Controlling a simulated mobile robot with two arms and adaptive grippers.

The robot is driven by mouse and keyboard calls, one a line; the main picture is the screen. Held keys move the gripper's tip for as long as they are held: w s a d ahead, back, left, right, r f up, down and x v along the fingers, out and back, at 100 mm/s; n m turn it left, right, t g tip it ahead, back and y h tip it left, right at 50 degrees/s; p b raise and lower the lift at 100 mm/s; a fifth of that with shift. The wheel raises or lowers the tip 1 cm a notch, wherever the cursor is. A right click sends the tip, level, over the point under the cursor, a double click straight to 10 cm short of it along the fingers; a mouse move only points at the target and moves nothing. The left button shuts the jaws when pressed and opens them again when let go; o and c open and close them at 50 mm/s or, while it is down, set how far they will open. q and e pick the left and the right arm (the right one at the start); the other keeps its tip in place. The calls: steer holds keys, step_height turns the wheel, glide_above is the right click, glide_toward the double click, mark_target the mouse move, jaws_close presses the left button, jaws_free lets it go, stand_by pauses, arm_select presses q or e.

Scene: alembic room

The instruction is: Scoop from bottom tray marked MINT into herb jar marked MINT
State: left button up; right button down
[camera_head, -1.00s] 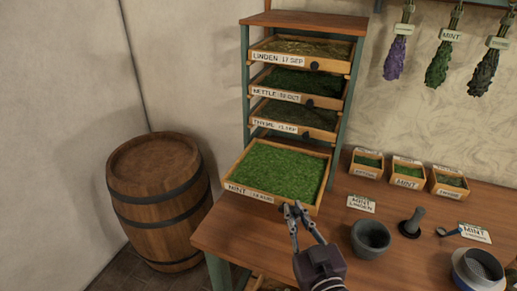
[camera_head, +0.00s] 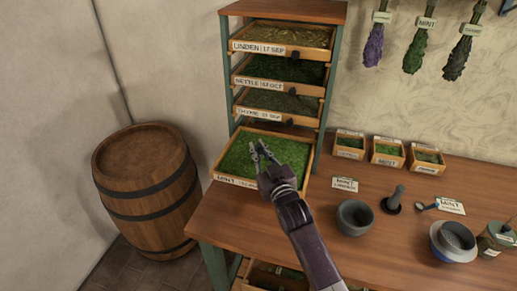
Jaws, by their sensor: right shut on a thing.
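The bottom tray marked MINT (camera_head: 231,180) is a wooden drawer full of bright green herb, sticking out from the lowest slot of the rack. My right gripper (camera_head: 261,147) is over the herb, its arm reaching in across the tray's front edge. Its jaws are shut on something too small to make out. Whether the fingertips touch the herb is unclear. A jar (camera_head: 496,239) with a pale label stands at the far right, partly cut off; its label is not readable. My left gripper is not in view.
The rack holds several trays above, marked LINDEN (camera_head: 259,47), NETTLE and another. A barrel (camera_head: 147,190) stands at left.

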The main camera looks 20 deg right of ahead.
mark_target(262, 158)
step_height(262, 158, down, 3)
steer(key=shift+r+b, duration=0.1)
steer(key=shift+b, duration=0.95)
steer(key=shift+f+b, duration=0.8)
steer(key=shift+f, duration=0.7)
steer(key=shift+d, duration=0.1)
steer(key=shift+s+d+p, duration=0.6)
steer(key=shift+s+d, duration=0.05)
steer(key=shift+d, duration=0.3)
steer(key=shift+r, duration=0.1)
step_height(262, 158, up, 6)
steer(key=p, duration=0.5)
